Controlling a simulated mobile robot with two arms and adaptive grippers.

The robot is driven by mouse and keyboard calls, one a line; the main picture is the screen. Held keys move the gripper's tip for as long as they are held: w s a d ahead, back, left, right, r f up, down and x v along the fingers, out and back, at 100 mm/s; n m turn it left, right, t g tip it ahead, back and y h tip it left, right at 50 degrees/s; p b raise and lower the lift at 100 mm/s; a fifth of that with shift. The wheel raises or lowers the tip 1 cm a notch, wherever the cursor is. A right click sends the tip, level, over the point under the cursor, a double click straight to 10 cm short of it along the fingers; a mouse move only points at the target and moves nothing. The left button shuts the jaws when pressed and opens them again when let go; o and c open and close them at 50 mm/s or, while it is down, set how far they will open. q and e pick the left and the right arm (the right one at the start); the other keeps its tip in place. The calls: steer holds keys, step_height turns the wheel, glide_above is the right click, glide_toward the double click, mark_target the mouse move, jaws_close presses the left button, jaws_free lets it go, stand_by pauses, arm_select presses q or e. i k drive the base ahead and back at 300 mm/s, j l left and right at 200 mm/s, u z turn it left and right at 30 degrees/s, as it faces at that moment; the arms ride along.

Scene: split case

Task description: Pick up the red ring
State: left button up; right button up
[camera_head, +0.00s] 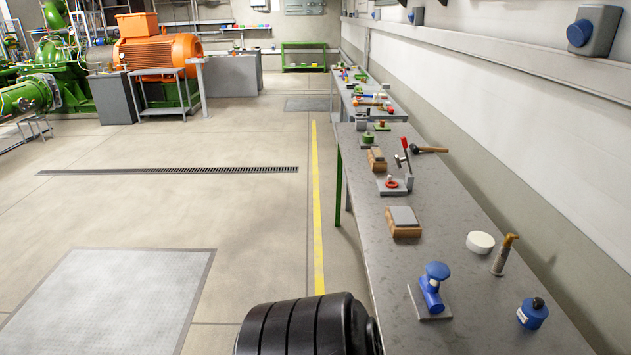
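A small red ring (391,183) lies on a grey base plate (398,190) on the workbench to the right of the picture's middle. It seems to lie flat near the middle of the plate. A tool with a red upright handle (405,145) stands just behind it, and a small grey block (408,181) is on its right. Neither of my grippers shows in this view. A black ribbed part at the bottom edge may be mine, but no fingers are visible on it.
The long grey workbench (450,235) runs along the right wall. A wooden block with a grey top (403,221), a blue valve (433,287), a blue bottle (532,313), a white round lid (480,242) and a hammer (428,150) are on it.

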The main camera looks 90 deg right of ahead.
mark_target(389, 180)
steer(key=i+l+z, duration=0.1)
steer(key=i+z, duration=0.2)
steer(key=z, duration=0.2)
steer(key=i+z, duration=0.3)
steer(key=z, duration=0.15)
steer(key=i+j+z, duration=0.15)
steer(key=i+z, duration=0.15)
steer(key=z, duration=0.2)
steer(key=i+l+z, duration=0.3)
steer(key=z, duration=0.2)
steer(key=i+l+z, duration=0.1)
steer(key=i+z, duration=0.85)
steer(key=i+j+z, duration=0.15)
steer(key=i+z, duration=0.2)
steer(key=z, duration=0.15)
